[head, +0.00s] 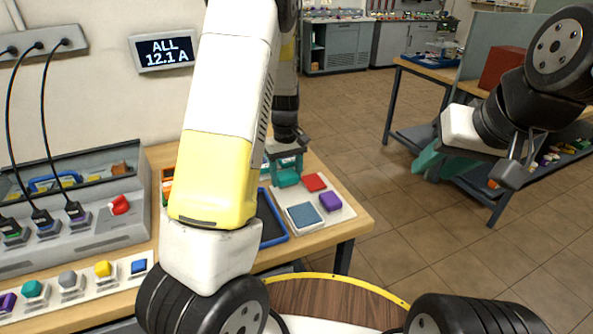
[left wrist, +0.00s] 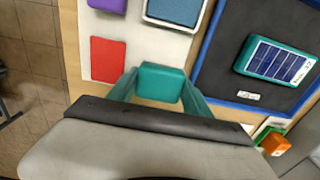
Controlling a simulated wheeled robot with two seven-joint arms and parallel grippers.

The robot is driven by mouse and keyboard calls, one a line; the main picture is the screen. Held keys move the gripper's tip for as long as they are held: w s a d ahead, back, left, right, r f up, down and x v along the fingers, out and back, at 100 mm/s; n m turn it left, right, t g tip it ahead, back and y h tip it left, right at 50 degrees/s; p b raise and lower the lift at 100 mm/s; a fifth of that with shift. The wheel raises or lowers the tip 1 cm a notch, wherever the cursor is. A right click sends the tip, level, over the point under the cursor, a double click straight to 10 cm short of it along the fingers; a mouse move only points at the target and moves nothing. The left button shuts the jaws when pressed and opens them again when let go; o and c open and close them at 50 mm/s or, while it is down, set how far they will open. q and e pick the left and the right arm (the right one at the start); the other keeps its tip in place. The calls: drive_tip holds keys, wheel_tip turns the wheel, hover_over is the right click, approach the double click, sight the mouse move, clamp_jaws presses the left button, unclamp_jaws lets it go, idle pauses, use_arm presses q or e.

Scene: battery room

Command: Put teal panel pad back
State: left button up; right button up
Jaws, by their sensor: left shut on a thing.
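The teal panel pad (head: 287,178) is a small block held between the fingers of my left gripper (head: 286,160). In the left wrist view the pad (left wrist: 160,82) sits between the two green fingertips, beside a red pad (left wrist: 108,59). The white board (head: 338,213) carries the red pad (head: 315,182), a purple pad (head: 330,201) and a large blue pad (head: 305,216). The teal pad is at the board's far-left side; I cannot tell if it touches the board. My right gripper (head: 430,159) is far to the right, away from the table, its opening unclear.
A dark blue-rimmed tray (left wrist: 217,81) with a small solar panel (left wrist: 276,60) lies beside the board. A grey console (head: 95,237) with plugged cables stands at the left. An orange block (left wrist: 275,143) is near the tray. Another workbench (head: 425,68) stands at the right back.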

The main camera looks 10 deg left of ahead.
sight(287, 184)
use_arm(q)
drive_tip(key=shift+w, duration=0.3)
drive_tip(key=shift+f, duration=1.8)
drive_tip(key=shift+f, duration=0.15)
drive_tip(key=o, duration=1.3)
